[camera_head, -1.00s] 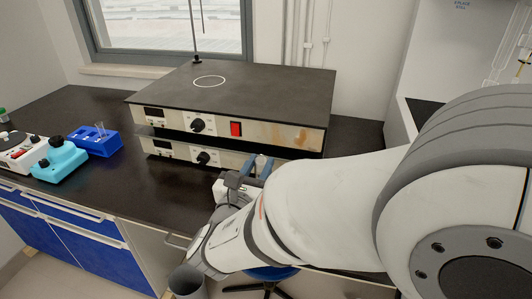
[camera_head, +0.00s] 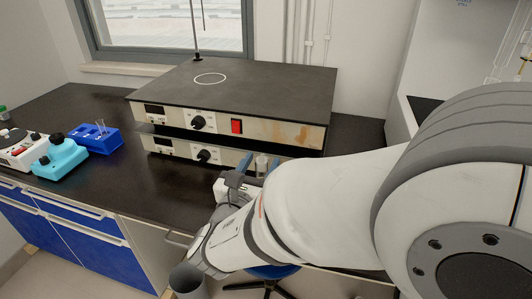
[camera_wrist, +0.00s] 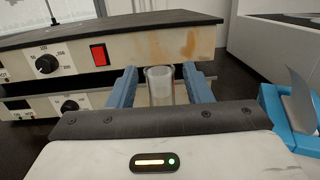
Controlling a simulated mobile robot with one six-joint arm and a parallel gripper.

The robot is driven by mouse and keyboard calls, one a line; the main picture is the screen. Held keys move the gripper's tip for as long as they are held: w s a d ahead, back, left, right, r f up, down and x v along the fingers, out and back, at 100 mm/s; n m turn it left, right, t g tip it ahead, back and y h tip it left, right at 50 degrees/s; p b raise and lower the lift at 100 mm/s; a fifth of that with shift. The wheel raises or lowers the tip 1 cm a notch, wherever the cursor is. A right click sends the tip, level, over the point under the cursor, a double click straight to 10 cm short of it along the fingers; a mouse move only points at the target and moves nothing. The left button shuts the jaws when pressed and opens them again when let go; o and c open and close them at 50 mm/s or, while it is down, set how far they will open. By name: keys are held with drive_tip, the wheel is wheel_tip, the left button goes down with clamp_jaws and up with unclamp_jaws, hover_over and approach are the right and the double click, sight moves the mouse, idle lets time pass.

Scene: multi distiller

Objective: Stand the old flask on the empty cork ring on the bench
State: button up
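My gripper (camera_wrist: 160,82) has two blue fingers, spread open, and it also shows in the head view (camera_head: 261,163). It is low in front of the stacked instruments. A clear glass cylinder (camera_wrist: 160,87), which looks like a flask neck, stands upright between the fingers in the wrist view, with a small gap on each side. It shows as a small pale shape between the fingers in the head view. Its lower part is hidden behind my gripper body. I cannot tell whether it is the old flask. No cork ring can be made out in either view.
Two stacked hotplate units (camera_head: 230,95) with stained fronts, a thin rod behind, stand close beyond my gripper. A blue tube rack (camera_head: 99,139) and a turquoise device (camera_head: 60,158) are at left. A light-blue holder (camera_wrist: 289,115) is at right in the wrist view. Dark bench is clear left of my gripper.

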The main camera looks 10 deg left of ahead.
drive_tip(key=shift+o, duration=0.3)
drive_tip(key=s, duration=0.7)
drive_tip(key=shift+s+a+f, duration=0.3)
drive_tip(key=shift+s+a, duration=0.1)
drive_tip(key=shift+a, duration=0.05)
